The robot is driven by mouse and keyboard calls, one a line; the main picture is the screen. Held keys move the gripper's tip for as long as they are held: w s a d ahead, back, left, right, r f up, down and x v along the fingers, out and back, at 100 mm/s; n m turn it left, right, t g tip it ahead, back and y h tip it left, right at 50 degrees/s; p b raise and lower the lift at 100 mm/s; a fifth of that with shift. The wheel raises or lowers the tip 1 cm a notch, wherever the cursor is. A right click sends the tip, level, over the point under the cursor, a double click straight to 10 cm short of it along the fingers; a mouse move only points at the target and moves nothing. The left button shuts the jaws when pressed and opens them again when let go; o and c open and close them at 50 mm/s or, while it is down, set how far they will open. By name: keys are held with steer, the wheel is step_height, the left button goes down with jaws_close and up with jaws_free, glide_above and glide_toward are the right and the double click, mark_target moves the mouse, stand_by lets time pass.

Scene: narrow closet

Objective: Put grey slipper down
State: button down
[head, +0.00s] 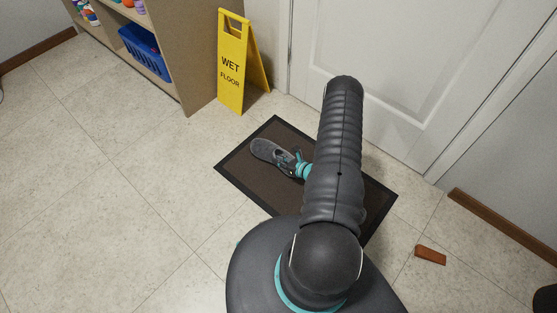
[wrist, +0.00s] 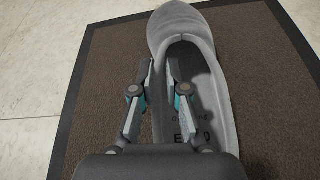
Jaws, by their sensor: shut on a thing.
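The grey slipper (head: 269,152) is over the brown doormat with a dark border (head: 239,172), its toe pointing to the upper left in the head view. My gripper (head: 293,166) is at the slipper's near end, partly hidden by my arm. In the wrist view the slipper (wrist: 210,75) lies lengthwise with its open top facing the camera. My gripper (wrist: 159,68) is shut on the slipper's left side wall, with one finger outside and one inside the opening. I cannot tell whether the sole touches the mat.
A yellow wet floor sign (head: 232,68) stands behind the mat, beside a shelf (head: 180,75) with a blue basket (head: 144,52). A white door (head: 405,60) is behind the mat. A brown wedge-like block (head: 430,255) lies on the right. The tiled floor on the left is clear.

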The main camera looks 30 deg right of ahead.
steer(key=c, duration=1.6)
jaws_free()
steer(key=shift+f, duration=0.25)
steer(key=o, duration=0.4)
steer(key=shift+r, duration=0.15)
